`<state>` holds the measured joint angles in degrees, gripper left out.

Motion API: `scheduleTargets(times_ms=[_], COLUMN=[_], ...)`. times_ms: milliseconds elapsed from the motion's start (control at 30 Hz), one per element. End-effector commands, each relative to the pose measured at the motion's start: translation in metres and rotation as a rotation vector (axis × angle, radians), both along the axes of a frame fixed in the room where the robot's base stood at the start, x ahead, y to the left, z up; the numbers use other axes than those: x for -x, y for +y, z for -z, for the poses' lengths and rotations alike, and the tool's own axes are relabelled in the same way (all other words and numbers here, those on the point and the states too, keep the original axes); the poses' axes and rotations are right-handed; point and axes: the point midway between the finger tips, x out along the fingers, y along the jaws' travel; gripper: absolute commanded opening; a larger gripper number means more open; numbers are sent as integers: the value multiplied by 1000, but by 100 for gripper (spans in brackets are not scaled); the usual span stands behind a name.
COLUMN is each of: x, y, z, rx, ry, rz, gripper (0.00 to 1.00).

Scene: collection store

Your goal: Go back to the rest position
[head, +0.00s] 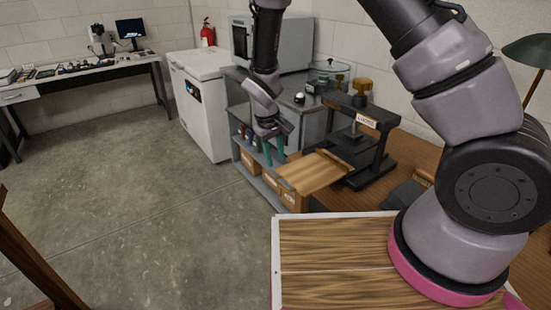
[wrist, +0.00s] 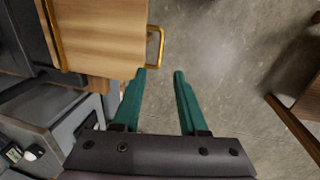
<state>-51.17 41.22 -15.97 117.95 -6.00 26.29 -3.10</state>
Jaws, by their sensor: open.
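My gripper (head: 274,155) hangs at the end of my arm, left of the wooden board of the press, with its green fingers pointing down. In the wrist view my gripper (wrist: 159,72) shows two green fingers spread apart with bare floor between them. It is empty. A brass handle (wrist: 161,48) on the edge of the wooden board (wrist: 105,30) lies just beyond the fingertips. I see no clear contact between them.
The black press (head: 372,140) stands on the wooden table with its board (head: 310,173) sticking out left. Shelves with boxes (head: 250,162), a white freezer (head: 205,100) and a desk (head: 75,70) stand behind. The floor (head: 130,190) at left is open. A wooden frame piece (wrist: 295,125) is at right.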

Motion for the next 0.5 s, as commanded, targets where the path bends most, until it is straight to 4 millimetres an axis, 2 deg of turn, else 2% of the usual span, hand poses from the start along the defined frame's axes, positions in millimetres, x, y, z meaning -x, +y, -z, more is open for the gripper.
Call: scheduleTargets(times_ms=[133,233,367,500], x=[-2,-7,-14,-15], y=[-2,-8,-27,-58], z=[-6,-27,-79,-143], rx=[-8,-40,-116,-209], ry=[-3,-11,-30,-59], rz=[11,53,153,278], gripper=[42,42,42,42])
